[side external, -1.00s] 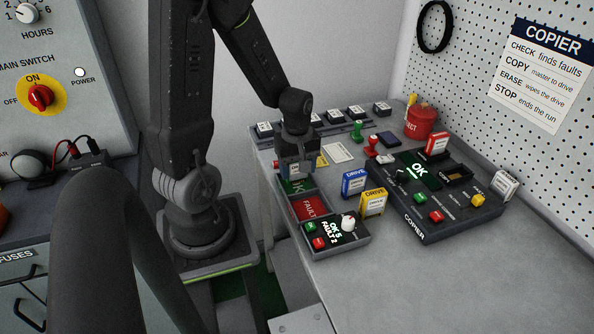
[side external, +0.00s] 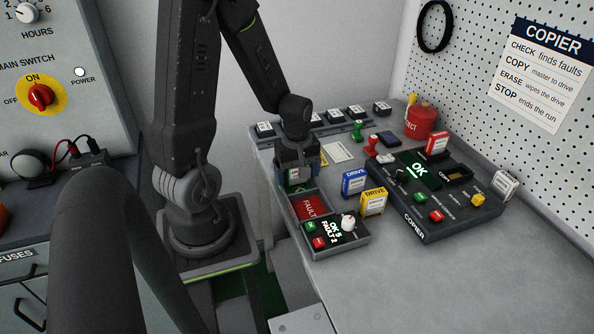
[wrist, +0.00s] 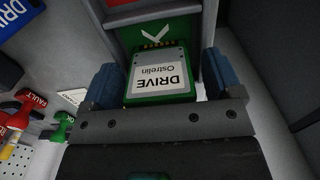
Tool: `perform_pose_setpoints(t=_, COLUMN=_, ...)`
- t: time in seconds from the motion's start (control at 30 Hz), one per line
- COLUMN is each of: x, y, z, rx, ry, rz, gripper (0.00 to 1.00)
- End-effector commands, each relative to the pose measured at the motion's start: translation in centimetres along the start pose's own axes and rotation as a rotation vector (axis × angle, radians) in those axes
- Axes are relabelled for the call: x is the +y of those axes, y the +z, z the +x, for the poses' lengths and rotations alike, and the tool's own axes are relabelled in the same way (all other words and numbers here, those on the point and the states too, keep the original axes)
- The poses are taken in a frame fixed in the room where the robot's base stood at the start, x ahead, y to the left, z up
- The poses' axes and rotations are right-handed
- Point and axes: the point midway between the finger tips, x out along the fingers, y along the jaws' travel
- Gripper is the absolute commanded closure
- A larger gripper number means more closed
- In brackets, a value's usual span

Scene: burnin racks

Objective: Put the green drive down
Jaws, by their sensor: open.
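The green drive (wrist: 158,78), with a white label reading DRIVE Ostrelin, is in the green check-marked compartment (wrist: 178,28) of the sorting tray. In the wrist view it lies between the blue fingers of my gripper (wrist: 160,82), with a visible gap at its right side. My gripper is open around it. In the side view my gripper (side external: 297,172) is low over the tray's back compartment and hides most of the drive. Whether the drive's underside rests fully on the tray floor is hard to tell.
The red FAULT compartment (side external: 308,208) is in front and looks empty. A blue drive (side external: 354,182) and a yellow drive (side external: 373,202) stand right of the tray. The copier (side external: 425,225) is further right. Green (side external: 357,131) and red (side external: 371,145) stamps stand behind.

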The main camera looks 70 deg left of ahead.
Motion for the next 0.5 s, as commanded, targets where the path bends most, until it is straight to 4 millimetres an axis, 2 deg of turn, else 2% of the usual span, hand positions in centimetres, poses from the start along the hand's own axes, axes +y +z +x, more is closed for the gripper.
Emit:
perform_pose_setpoints(t=0.13, x=0.1, y=0.0, z=-0.5, rx=0.002, ry=0.003, rz=0.0, gripper=0.15)
perform_pose_setpoints(t=0.27, x=0.1, y=-0.1, z=-2.0, rx=0.004, ry=0.005, rz=0.0, gripper=0.15)
perform_pose_setpoints(t=0.5, x=0.1, y=-0.1, z=-6.9, rx=0.006, ry=0.008, rz=0.0, gripper=0.15)
